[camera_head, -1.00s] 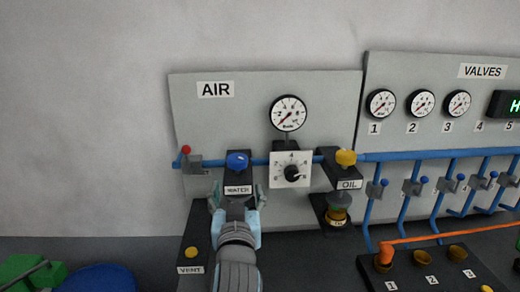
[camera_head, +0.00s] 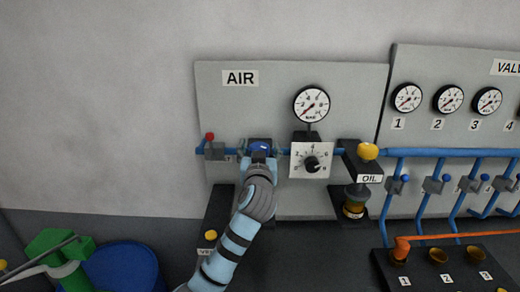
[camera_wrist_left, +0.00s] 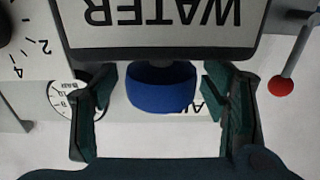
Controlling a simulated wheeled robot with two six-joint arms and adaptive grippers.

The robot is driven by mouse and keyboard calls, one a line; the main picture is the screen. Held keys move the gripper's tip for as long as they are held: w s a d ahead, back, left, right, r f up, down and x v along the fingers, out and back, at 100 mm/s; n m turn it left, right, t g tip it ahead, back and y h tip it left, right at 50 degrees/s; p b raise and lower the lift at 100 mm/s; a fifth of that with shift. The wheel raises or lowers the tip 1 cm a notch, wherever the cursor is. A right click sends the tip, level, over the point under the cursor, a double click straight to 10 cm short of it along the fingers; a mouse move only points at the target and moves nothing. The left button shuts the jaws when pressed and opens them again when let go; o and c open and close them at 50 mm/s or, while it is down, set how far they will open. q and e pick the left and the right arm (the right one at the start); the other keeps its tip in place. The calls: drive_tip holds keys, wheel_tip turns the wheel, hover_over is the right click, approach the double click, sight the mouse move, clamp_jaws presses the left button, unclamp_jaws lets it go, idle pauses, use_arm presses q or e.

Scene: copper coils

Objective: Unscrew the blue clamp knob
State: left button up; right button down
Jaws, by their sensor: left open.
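The blue clamp knob (camera_head: 260,146) sits on top of the dark WATER block on the AIR panel, on the blue pipe. In the left wrist view the knob (camera_wrist_left: 162,90) shows below the WATER label (camera_wrist_left: 160,14), which appears upside down. My left gripper (camera_head: 259,160) is at the knob, coming from below and in front. In the left wrist view its two dark fingers stand open, one on each side of the knob, with a gap on both sides. In the head view the gripper hides the WATER label and most of the block. My right gripper is not in view.
A small red-tipped lever (camera_head: 210,137) is left of the knob. A white dial plate (camera_head: 311,160) and a yellow OIL knob (camera_head: 367,151) are to the right. A yellow VENT button (camera_head: 210,235) is below. A blue drum (camera_head: 122,268) is at lower left.

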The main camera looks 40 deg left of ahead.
use_arm(q)
drive_tip(key=shift+s, duration=0.2)
drive_tip(key=c, duration=0.3)
drive_tip(key=shift+w, duration=0.1)
drive_tip(key=c, duration=0.9)
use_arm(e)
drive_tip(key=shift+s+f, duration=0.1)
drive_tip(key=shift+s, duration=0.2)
use_arm(q)
drive_tip(key=shift+f, duration=0.1)
drive_tip(key=shift+f+n+g+y+b, duration=0.1)
drive_tip(key=shift+n+g+y+b, duration=0.6)
drive_tip(key=shift+y+b, duration=0.25)
drive_tip(key=n+g+y+b, duration=0.2)
drive_tip(key=g+b, duration=0.1)
drive_tip(key=n+g+y+b, duration=0.2)
drive_tip(key=n+g+b, duration=0.1)
drive_tip(key=g+b, duration=0.1)
drive_tip(key=shift+f, duration=0.1)
drive_tip(key=shift+r+n+g+y+b, duration=0.2)
drive_tip(key=shift+n+g+y+b, duration=0.35)
drive_tip(key=shift+n+g+b, duration=0.9)
use_arm(e)
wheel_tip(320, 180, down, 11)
drive_tip(key=shift+p, duration=0.45)
use_arm(q)
drive_tip(key=shift+g, duration=0.45)
